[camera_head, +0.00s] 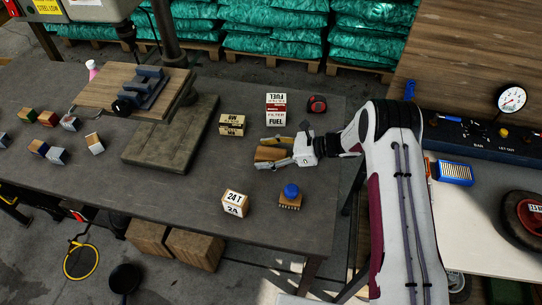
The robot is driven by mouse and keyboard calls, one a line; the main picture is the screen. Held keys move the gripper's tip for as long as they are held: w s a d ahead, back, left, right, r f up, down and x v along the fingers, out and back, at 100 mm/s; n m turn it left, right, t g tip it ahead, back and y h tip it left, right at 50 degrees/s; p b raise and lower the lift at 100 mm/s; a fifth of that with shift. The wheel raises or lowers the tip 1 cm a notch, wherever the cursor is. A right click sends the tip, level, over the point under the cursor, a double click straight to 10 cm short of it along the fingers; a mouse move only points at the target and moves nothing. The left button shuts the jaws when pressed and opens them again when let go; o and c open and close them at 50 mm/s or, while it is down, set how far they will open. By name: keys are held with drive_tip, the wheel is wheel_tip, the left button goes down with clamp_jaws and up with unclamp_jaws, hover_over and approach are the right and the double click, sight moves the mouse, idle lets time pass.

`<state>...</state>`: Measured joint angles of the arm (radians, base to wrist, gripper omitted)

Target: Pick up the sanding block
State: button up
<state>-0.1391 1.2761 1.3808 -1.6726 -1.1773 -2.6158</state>
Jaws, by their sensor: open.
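My gripper (264,153) is open low over the dark workbench (230,215), pointing left. A brown, wood-coloured block (270,154) lies between its two spread fingers; it looks like the sanding block, though the fingers partly hide it. I cannot tell whether either finger touches it.
Close by are a carton (232,125), a fuel filter box (277,108), a red and black round item (317,104), a box marked 24 T (236,203) and a blue-knobbed brush (290,195). A drill press base (170,135) and several small blocks are left.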

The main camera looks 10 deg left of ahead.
sight(266, 153)
drive_tip(key=shift+c, duration=0.4)
drive_tip(key=c, duration=1.2)
drive_tip(key=shift+o, duration=0.2)
drive_tip(key=shift+r, duration=0.15)
drive_tip(key=shift+r, duration=4.9)
